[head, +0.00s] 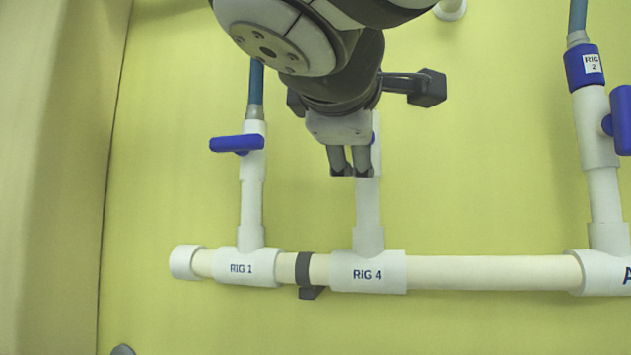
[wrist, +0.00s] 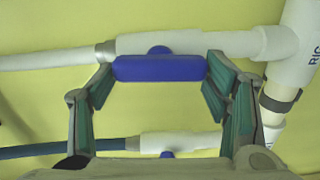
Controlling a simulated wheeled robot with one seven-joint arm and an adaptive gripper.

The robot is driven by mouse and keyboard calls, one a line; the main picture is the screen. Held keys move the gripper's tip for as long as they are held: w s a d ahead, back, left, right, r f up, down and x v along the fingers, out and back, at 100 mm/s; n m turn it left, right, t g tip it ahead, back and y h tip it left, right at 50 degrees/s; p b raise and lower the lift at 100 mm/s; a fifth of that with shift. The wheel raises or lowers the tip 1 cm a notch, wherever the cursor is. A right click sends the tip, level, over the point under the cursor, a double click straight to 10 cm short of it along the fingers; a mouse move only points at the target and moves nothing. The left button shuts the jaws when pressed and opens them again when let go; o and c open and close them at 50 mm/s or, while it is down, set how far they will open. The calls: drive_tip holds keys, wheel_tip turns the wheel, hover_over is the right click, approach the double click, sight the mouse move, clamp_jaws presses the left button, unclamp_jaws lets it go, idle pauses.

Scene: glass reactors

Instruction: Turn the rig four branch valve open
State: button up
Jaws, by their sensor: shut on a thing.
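The rig four branch (head: 369,215) rises from the white fitting labelled RIG 4 (head: 367,272). Its valve is mostly hidden behind my gripper (head: 351,172) in the head view, with only a sliver of blue showing. In the wrist view the blue valve handle (wrist: 160,68) lies lengthwise along its white pipe (wrist: 190,43). My gripper's fingers are at the two ends of the handle, shut on it.
The RIG 1 branch (head: 251,200) stands to the left, its blue handle (head: 237,143) crosswise to the pipe. The RIG 2 branch (head: 599,130) is at the far right. A white horizontal pipe (head: 490,272) joins the branches below. The yellow wall is close behind.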

drive_tip(key=shift+d+f, duration=0.15)
drive_tip(key=shift+d, duration=0.1)
drive_tip(key=o, duration=1.2)
drive_tip(key=shift+c, duration=0.2)
drive_tip(key=shift+a, duration=0.1)
drive_tip(key=v, duration=1.2)
